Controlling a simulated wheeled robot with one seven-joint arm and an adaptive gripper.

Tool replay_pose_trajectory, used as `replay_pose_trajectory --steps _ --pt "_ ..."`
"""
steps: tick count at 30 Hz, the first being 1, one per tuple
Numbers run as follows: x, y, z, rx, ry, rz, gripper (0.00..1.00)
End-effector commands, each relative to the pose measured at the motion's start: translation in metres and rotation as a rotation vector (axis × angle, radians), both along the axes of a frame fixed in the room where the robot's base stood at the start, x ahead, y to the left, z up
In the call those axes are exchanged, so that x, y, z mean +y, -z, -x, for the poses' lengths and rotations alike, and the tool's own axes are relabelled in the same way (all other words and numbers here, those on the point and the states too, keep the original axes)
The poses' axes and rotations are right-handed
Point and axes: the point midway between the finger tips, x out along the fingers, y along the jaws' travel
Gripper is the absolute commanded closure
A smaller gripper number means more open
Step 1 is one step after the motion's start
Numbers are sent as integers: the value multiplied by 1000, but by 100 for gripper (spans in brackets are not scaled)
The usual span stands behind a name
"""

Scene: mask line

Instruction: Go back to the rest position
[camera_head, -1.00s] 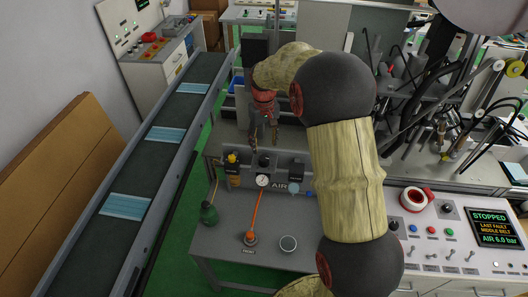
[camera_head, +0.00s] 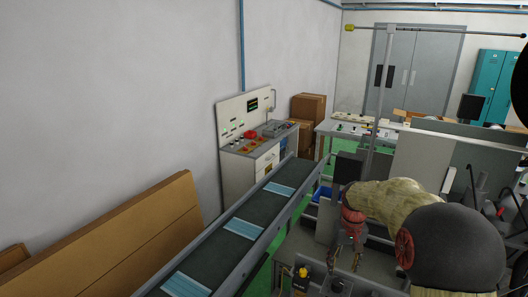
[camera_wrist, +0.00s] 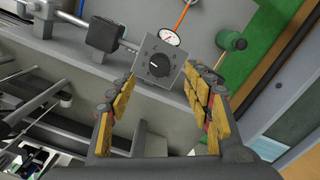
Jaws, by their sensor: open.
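My gripper (camera_head: 346,259) is at the lower right of the head view, pointing down above the grey machine bench. In the wrist view my gripper (camera_wrist: 160,105) has its two yellow-padded fingers spread apart with nothing held between them. Beyond the fingertips is a grey box with a black knob (camera_wrist: 158,64); I cannot tell how close it is. My arm (camera_head: 395,203) reaches in from the lower right of the head view.
A conveyor belt (camera_head: 262,208) with blue masks (camera_head: 243,228) runs left of my gripper. Brown boards (camera_head: 130,240) lean at the left wall. A control console (camera_head: 255,150) stands behind. A gauge (camera_wrist: 169,37) and green bottle (camera_wrist: 231,41) are near the knob box.

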Motion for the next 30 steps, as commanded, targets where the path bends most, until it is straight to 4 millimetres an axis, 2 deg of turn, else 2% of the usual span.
replay_pose_trajectory --steps 1,4,18,30 --pt "3 7 13 16 8 -4 49" --pt "10 3 40 19 22 -4 49" --pt "64 -48 173 -126 14 17 49" --pt "100 -60 274 -324 -42 28 49"
